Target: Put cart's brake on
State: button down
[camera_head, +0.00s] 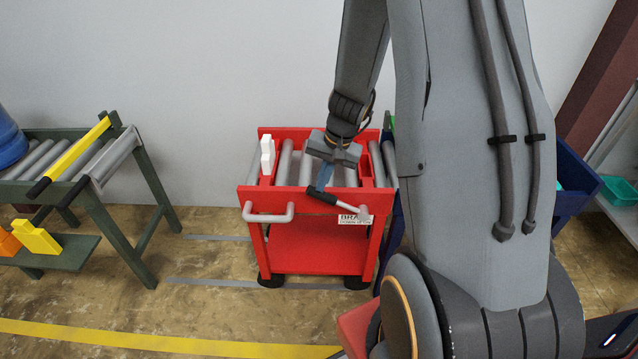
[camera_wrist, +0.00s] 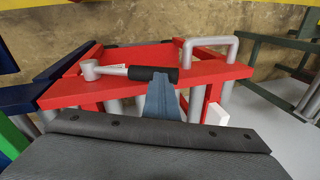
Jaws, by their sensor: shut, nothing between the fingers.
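A red cart (camera_head: 315,243) with grey rollers on top stands against the wall. Its brake lever has a grey arm (camera_head: 348,208) and a black grip (camera_head: 321,195), which slants up to the left from a pivot at the cart's front right. A partly hidden white label (camera_head: 354,219) beneath it begins "BRA". My gripper (camera_head: 323,184) is shut and empty, pointing down at the black grip. In the wrist view, its blue fingertips (camera_wrist: 161,92) are right at the black grip (camera_wrist: 153,74), beside or touching it; I cannot tell which.
A grey U-shaped handle (camera_head: 268,213) juts from the cart's front left. A white block (camera_head: 267,156) stands on its left side. A green roller stand (camera_head: 147,179) is at left, a blue bin (camera_head: 574,182) at right. Floor between stand and cart is clear.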

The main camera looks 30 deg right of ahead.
aim_at(310, 192)
jog(key=a+f+b, duration=0.1)
jog(key=w+a+f+b, duration=0.1)
jog(key=f, duration=0.1)
jog(key=a+f+b, duration=0.1)
jog(key=shift+w+f, duration=0.2)
jog(key=shift+w, duration=0.05)
jog(key=shift+s+a+f+b, duration=0.1)
jog(key=shift+a+f+b, duration=0.1)
jog(key=shift+f+b, duration=0.35)
jog(key=shift+s+a+r, duration=0.1)
jog(key=shift+a+r, duration=0.05)
jog(key=shift+r, duration=0.4)
jog(key=p+v, duration=0.3)
jog(key=v, duration=0.1)
jog(key=shift+a+r, duration=0.15)
jog(key=shift+r, duration=0.1)
jog(key=w+a+r, duration=0.3)
jog(key=a+r, duration=0.2)
jog(key=a, duration=0.1)
jog(key=shift+a+r+p, duration=0.15)
jog(key=shift+a+p, duration=0.15)
jog(key=shift+a, duration=0.1)
